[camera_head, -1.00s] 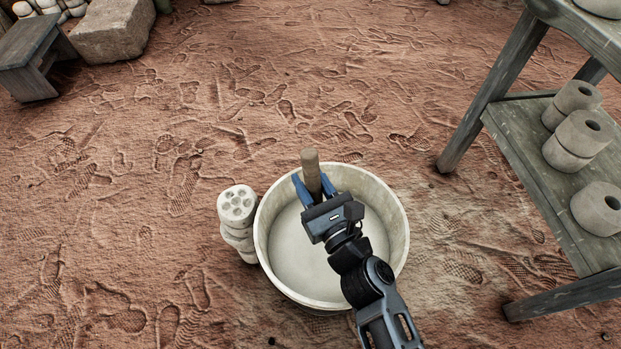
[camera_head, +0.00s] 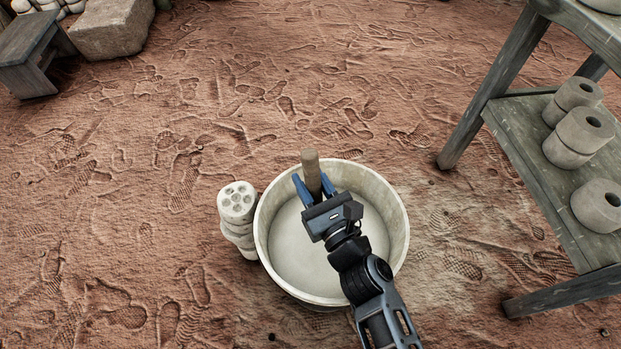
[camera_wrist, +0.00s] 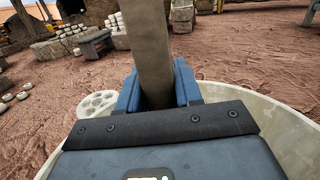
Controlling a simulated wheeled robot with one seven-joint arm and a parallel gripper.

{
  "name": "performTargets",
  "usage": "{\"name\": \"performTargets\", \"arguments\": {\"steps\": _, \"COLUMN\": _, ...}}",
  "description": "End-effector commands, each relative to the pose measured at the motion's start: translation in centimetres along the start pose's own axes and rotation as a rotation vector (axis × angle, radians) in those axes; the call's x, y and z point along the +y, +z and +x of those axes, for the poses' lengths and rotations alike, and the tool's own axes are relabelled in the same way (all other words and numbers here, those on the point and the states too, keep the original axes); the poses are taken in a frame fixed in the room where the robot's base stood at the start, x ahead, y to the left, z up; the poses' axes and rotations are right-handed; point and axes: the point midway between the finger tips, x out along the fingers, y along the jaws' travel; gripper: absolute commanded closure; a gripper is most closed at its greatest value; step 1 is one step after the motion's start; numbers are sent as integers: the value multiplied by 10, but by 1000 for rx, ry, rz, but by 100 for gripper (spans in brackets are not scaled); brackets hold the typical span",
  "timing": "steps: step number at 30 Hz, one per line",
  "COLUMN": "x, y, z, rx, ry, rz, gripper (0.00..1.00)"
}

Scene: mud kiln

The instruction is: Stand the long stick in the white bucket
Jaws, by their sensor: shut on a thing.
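The white bucket (camera_head: 283,262) stands on the ground in the middle of the head view, and its rim (camera_wrist: 285,130) shows in the wrist view. My gripper (camera_head: 314,188) is over the bucket, with its blue fingers shut on the long stick (camera_head: 311,168). The stick is brown, and its top end rises above the fingers near the bucket's far rim. In the wrist view the stick (camera_wrist: 147,45) stands close to upright between the fingers (camera_wrist: 158,90). Its lower part is hidden behind my gripper, so I cannot tell whether it touches the bucket's floor.
A stack of pale pieces with holes (camera_head: 238,203) stands against the bucket's left side. A wooden shelf (camera_head: 535,150) with grey cylinders (camera_head: 585,131) is at the right. A bench (camera_head: 32,58) and a stone block (camera_head: 112,28) are at the back left. The ground between is clear.

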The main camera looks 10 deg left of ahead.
Motion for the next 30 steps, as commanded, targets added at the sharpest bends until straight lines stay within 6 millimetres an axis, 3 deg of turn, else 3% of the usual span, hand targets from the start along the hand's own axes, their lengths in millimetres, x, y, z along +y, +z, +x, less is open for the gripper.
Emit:
{"name": "performTargets", "arguments": {"steps": 3, "x": 0, "y": 0, "z": 0, "rx": 0, "ry": 0, "rz": 0, "gripper": 96}}
{"name": "performTargets", "arguments": {"steps": 4, "x": 0, "y": 0, "z": 0, "rx": 0, "ry": 0, "rz": 0, "gripper": 64}}
{"name": "performTargets", "arguments": {"steps": 13, "x": 0, "y": 0, "z": 0, "rx": 0, "ry": 0, "rz": 0, "gripper": 36}}
{"name": "performTargets", "arguments": {"steps": 23, "x": 0, "y": 0, "z": -6, "rx": 2, "ry": -1, "rz": 1, "gripper": 36}}
{"name": "performTargets", "arguments": {"steps": 30, "x": 0, "y": 2, "z": -42, "rx": 3, "ry": -3, "rz": 2, "gripper": 36}}
